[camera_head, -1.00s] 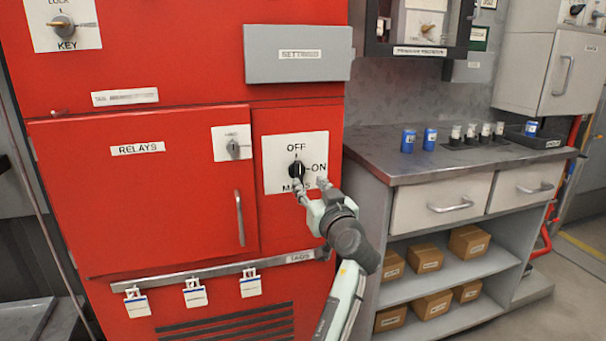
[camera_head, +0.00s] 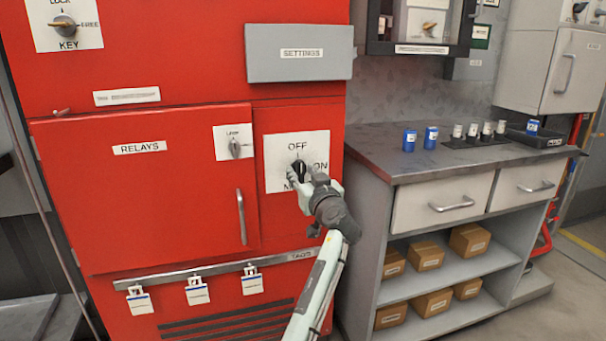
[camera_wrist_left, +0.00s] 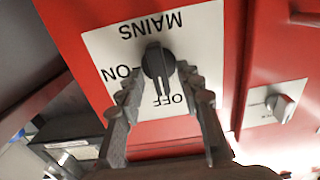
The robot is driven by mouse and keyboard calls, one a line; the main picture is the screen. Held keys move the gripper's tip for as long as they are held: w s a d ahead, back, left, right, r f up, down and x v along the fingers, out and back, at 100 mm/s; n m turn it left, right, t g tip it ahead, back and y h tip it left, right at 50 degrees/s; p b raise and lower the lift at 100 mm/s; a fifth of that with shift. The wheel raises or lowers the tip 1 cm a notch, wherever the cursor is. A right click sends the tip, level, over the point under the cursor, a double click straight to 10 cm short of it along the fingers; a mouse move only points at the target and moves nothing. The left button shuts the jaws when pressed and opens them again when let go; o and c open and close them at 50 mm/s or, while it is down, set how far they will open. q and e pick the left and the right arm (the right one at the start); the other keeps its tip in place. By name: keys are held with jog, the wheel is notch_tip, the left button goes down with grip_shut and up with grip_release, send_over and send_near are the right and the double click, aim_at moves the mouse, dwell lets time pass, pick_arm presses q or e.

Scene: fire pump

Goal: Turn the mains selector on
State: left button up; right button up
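The mains selector (camera_head: 299,168) is a black knob on a white plate (camera_head: 282,148) marked OFF, ON and MAINS, on the red cabinet's front. Its pointer is at or near OFF. In the left wrist view the plate appears upside down, and the knob (camera_wrist_left: 158,62) has its white mark on the OFF side. My left gripper (camera_head: 304,178) is at the knob, covering part of the lower plate. In the left wrist view its two fingers (camera_wrist_left: 168,75) are apart, with their tips either side of the knob. Contact cannot be told. My right gripper is not in view.
The relays door (camera_head: 150,190) with its small knob (camera_head: 234,147) is left of the plate. A grey settings box (camera_head: 300,52) sticks out above. Tags hang on a rail (camera_head: 215,272) below. A grey workbench (camera_head: 375,152) stands close on the right.

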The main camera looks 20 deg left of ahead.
pick_arm(q)
grip_shut()
jog(key=shift+m, duration=0.9)
jog(key=shift+d+m, duration=0.1)
jog(key=shift+m, duration=0.8)
jog(key=m+p, duration=0.1)
jog(key=m, duration=0.2)
jog(key=shift+w+m, duration=0.1)
jog(key=shift+m, duration=0.2)
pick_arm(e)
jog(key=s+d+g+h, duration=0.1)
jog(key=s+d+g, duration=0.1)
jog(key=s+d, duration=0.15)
pick_arm(q)
jog(key=shift+w+d+f+m+p, duration=0.15)
jog(key=shift+m+p, duration=1.25)
jog(key=shift+m, duration=1.3)
jog(key=shift+s+d+f+m+p, duration=0.15)
jog(key=shift+m+p, duration=1.2)
jog(key=shift+m, duration=1.35)
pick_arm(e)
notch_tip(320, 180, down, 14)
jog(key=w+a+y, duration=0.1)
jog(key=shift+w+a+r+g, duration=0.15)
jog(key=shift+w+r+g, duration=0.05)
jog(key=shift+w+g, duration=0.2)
pick_arm(q)
jog(key=shift+w+a, duration=0.1)
